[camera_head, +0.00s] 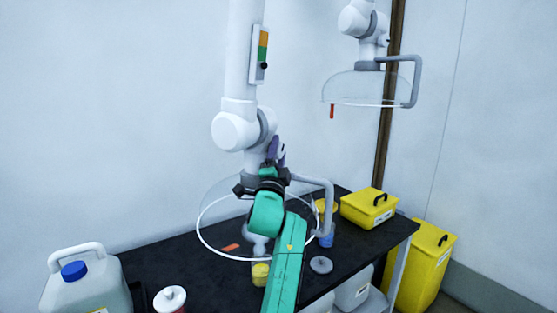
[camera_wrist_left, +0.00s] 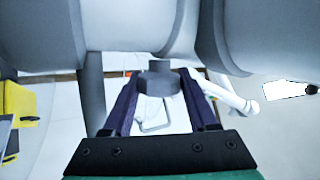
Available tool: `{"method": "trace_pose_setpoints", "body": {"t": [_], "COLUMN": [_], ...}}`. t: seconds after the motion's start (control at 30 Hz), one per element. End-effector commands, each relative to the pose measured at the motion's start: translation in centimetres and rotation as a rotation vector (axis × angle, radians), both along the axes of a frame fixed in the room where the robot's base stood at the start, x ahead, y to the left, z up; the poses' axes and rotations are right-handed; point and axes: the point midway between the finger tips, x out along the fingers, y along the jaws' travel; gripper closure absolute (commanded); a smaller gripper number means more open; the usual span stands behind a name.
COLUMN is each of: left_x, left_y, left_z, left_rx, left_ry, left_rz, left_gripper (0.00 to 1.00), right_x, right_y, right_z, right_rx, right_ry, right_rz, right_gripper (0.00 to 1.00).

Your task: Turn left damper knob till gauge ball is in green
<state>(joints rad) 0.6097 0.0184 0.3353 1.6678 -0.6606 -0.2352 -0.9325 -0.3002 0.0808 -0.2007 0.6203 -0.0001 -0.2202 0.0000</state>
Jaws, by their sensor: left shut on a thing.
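The gauge (camera_head: 259,55) is a narrow upright strip on the white duct of the left extraction arm, with an orange band above a green one. Its dark ball (camera_head: 264,66) sits low on the strip, just below the green band. My left gripper (camera_head: 276,152) is at the joint under that duct, above the clear hood. In the left wrist view, the dark grey round damper knob (camera_wrist_left: 157,82) is between the two purple fingers, which are shut on it. In the head view my gripper mostly hides the knob. My right gripper is not in view.
The clear hood (camera_head: 202,238) hangs close around my left forearm over the black bench (camera_head: 180,262). A second extraction hood (camera_head: 350,88) hangs at upper right. Yellow bins (camera_head: 369,207) stand at right, a white jug with a blue cap (camera_head: 85,285) at lower left.

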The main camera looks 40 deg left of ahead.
Motion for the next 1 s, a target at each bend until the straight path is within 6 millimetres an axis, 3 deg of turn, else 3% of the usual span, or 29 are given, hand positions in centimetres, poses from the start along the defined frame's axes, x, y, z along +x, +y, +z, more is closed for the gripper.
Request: {"method": "trace_pose_setpoints", "body": {"t": [0.1,0.13,0.2,0.63,1.0], "left_x": [0.0,0.0,0.0,-0.7,-6.4], "left_y": [0.0,0.0,0.0,-0.4,-3.9], "left_z": [0.0,0.0,0.0,-0.7,-4.2], "left_rx": [-0.003,-0.003,-0.002,-0.001,0.000], "left_ry": [0.002,0.002,0.002,0.004,0.003], "left_rz": [-0.001,-0.001,0.000,0.001,0.000], "left_gripper": [0.97,0.38,0.11,0.11,0.11], "right_x": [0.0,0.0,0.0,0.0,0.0], "right_y": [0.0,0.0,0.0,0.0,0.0], "right_z": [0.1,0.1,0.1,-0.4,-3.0], "right_rx": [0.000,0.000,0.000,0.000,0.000], "right_ry": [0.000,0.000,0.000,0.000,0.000], "right_rz": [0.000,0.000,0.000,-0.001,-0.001], "right_gripper": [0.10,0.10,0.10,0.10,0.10]}}
